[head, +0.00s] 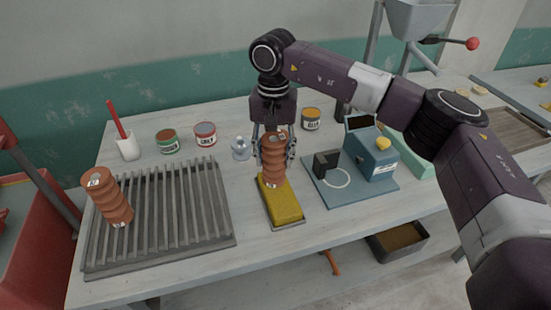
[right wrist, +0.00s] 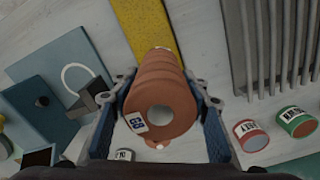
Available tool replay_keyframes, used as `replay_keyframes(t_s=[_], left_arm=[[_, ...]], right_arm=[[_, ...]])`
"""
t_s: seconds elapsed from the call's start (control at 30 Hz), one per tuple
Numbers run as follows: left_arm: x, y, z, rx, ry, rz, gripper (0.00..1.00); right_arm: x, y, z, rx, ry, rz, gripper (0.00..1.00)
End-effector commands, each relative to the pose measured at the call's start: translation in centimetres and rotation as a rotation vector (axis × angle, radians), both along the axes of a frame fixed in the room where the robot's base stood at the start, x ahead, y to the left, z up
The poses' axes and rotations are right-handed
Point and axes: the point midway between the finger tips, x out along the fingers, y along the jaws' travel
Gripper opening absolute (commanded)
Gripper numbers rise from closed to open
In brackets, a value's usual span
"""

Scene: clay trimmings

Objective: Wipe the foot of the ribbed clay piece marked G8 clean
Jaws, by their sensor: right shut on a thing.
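The ribbed orange clay piece marked G8 (head: 273,163) is upright in my right gripper (head: 275,151), which is shut around its sides. In the right wrist view its hollow top and G8 label (right wrist: 136,122) face the camera, between the blue fingers of my gripper (right wrist: 165,98). A yellow sponge (head: 285,204) lies in a shallow dark tray on the table, and it also shows in the right wrist view (right wrist: 150,28). The piece's foot is at the sponge's back end; I cannot tell whether it touches. My left gripper is not in view.
A white cup (head: 127,148) and several paint cans stand behind. A blue device (head: 371,162) on a base plate sits close to the sponge's right.

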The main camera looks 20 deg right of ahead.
Motion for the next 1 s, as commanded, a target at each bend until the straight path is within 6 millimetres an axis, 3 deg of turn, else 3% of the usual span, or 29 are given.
replay_keyframes(t_s=[0.43,1.0], left_arm=[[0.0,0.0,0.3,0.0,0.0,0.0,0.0],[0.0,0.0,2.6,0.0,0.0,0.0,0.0]], right_arm=[[0.1,0.0,0.5,0.001,-0.003,0.001,0.0],[0.1,0.0,4.3,0.001,-0.004,0.001,0.0]])
